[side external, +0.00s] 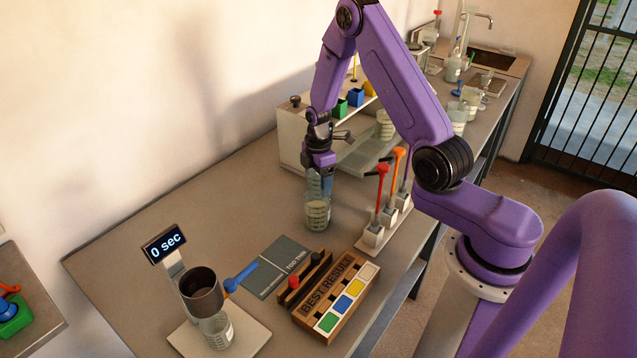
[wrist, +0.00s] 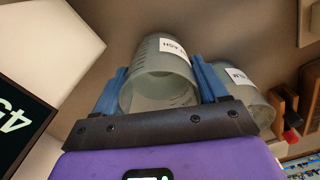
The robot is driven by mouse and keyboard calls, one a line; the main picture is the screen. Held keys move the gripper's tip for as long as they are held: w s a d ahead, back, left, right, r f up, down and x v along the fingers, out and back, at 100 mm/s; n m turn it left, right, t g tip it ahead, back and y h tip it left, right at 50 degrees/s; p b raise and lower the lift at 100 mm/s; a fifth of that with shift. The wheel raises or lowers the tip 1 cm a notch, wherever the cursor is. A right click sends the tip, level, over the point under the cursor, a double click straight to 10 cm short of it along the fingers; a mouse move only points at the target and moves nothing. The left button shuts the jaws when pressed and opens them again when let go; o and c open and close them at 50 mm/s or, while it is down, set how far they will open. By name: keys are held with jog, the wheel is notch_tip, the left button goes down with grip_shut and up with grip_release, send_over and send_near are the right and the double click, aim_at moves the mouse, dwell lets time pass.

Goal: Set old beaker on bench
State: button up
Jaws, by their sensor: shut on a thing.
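My gripper (side external: 319,185) points down over the middle of the bench (side external: 215,215), its fingers shut on a clear beaker. The beaker (side external: 317,215) is upright in the side view, with pale contents low in it. I cannot tell whether its base touches the bench. In the wrist view, the held beaker (wrist: 160,82) sits between my gripper's blue fingers (wrist: 160,90), with a white label only partly readable. A second labelled beaker (wrist: 250,95) shows just right of the right finger there.
A stand with a "0 sec" display (side external: 165,244), a dark cup and a small beaker (side external: 217,331) is at front left. A grey booklet (side external: 279,267) and the "BEST RESULT" rack (side external: 335,303) lie in front. A lever stand (side external: 383,232) is at right. Bench to the left is clear.

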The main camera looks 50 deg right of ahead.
notch_tip(320, 180, up, 17)
jog(key=s+d+f+m, duration=0.2)
jog(key=s+f+m, duration=0.2)
jog(key=s+f, duration=0.35)
jog(key=shift+m, duration=0.3)
jog(key=shift+s+f, duration=0.15)
jog(key=shift+f, duration=2.3)
jog(key=shift+s+f, duration=0.1)
jog(key=shift+f, duration=2.35)
jog(key=shift+f, duration=0.1)
jog(key=o, duration=1.3)
